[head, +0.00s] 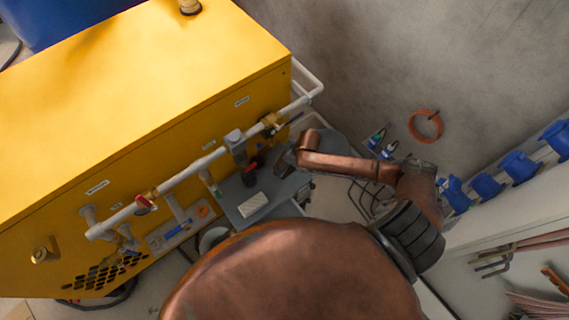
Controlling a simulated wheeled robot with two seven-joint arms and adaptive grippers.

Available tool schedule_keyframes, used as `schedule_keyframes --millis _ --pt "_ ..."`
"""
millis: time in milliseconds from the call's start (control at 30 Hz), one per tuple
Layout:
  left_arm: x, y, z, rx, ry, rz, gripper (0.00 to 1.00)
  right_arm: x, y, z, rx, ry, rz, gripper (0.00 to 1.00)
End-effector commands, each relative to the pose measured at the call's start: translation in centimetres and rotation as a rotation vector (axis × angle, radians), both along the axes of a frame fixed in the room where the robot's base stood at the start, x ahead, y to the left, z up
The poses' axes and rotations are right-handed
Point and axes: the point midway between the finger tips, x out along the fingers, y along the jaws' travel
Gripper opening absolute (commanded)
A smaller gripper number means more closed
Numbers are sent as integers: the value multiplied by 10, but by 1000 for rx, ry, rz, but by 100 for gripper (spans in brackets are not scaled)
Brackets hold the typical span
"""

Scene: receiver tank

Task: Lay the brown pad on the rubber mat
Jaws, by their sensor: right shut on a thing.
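My right gripper (285,164) comes in from the right on a copper-coloured arm. It is over the far side of a small grey work surface (233,194), beside the yellow tank. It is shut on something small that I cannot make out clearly. I cannot pick out the brown pad for certain. I cannot tell whether part of the grey surface is the rubber mat. A pale ribbed block (252,205) lies on the near part of this surface, and a dark upright object (249,177) stands behind it. My left gripper is not in view.
The yellow tank (130,90) fills the left side. A white pipe (180,178) with valves runs along its front, close to the work surface. An orange ring (425,124) lies on the grey floor. Blue bins (487,185) line the right side.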

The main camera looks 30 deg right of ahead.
Motion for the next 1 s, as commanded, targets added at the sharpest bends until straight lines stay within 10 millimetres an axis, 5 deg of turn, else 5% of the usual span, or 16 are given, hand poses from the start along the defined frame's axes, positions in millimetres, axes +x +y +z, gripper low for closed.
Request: schedule_keyframes --millis 200,567,600,800,1000 --pt "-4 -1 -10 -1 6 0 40 0 -1 -32 0 1 -2 60" --pt "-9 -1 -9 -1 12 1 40 0 -1 -34 1 0 -2 60" --pt "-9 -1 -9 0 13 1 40 0 -1 -35 0 1 -1 88" --pt "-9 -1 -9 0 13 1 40 0 -1 -34 0 1 -1 100" --pt "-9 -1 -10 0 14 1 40 0 -1 -34 0 1 -1 100"
